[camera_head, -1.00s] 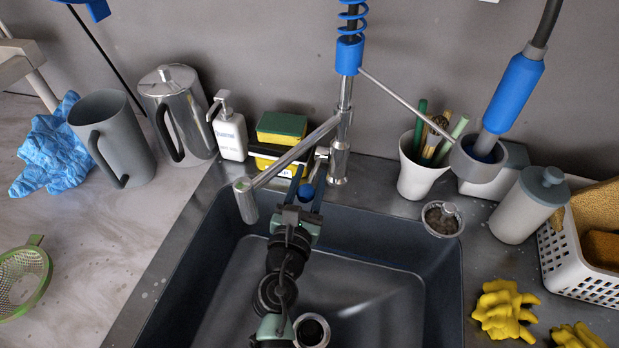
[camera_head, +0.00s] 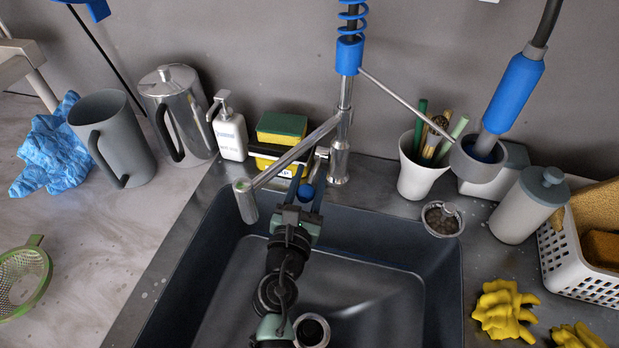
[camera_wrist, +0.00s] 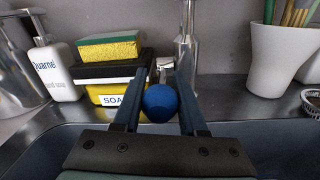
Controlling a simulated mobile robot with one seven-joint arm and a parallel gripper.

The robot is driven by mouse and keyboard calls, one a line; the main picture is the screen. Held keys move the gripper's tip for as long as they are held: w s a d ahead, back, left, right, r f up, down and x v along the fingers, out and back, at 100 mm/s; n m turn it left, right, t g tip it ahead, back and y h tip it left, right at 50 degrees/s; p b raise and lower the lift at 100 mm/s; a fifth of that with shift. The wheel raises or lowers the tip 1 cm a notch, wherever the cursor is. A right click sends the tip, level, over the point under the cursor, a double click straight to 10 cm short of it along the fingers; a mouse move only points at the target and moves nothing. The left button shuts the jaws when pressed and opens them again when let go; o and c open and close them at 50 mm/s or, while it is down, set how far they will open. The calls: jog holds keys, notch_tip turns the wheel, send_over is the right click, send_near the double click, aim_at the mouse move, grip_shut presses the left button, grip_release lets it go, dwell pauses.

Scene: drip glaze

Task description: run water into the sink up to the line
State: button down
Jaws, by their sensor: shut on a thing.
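The dark sink (camera_head: 190,262) fills the lower middle of the head view. Its drain (camera_head: 311,330) shows beside my arm. The steel spout (camera_head: 245,200) hangs over the sink's left part, and I make out no clear stream below it. My gripper (camera_head: 307,188) reaches to the base of the tap (camera_head: 339,165). Its fingers are shut around a blue ball knob (camera_wrist: 160,103), which shows between them in the wrist view. The knob's link to the tap is mostly hidden. I cannot make out a fill line or a clear water level.
A soap bottle (camera_head: 229,130) and a caddy with sponges (camera_head: 281,127) stand behind the sink's left. A white cup of brushes (camera_head: 417,178) and a strainer (camera_head: 442,219) stand to the right. Yellow gloves (camera_head: 504,310) lie on the right counter.

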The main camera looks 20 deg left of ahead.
jog(key=r+p, duration=0.1)
jog(key=p, duration=0.2)
jog(key=shift+g, duration=0.3)
jog(key=p, duration=0.2)
jog(key=r+g+p, duration=0.1)
jog(key=p, duration=0.1)
jog(key=shift+w+p, duration=0.2)
jog(key=shift+p, duration=0.2)
jog(key=shift+w+r+p, duration=0.3)
jog(key=shift+r+p, duration=0.3)
jog(key=shift+p, duration=0.1)
jog(key=shift+w+r+p, duration=0.3)
jog(key=shift+r+p, duration=0.3)
jog(key=shift+p, duration=0.05)
jog(key=shift+w, duration=0.1)
jog(key=c, duration=0.8)
grip_release()
jog(key=o, duration=0.4)
jog(key=shift+f, duration=0.2)
jog(key=shift+c, duration=0.2)
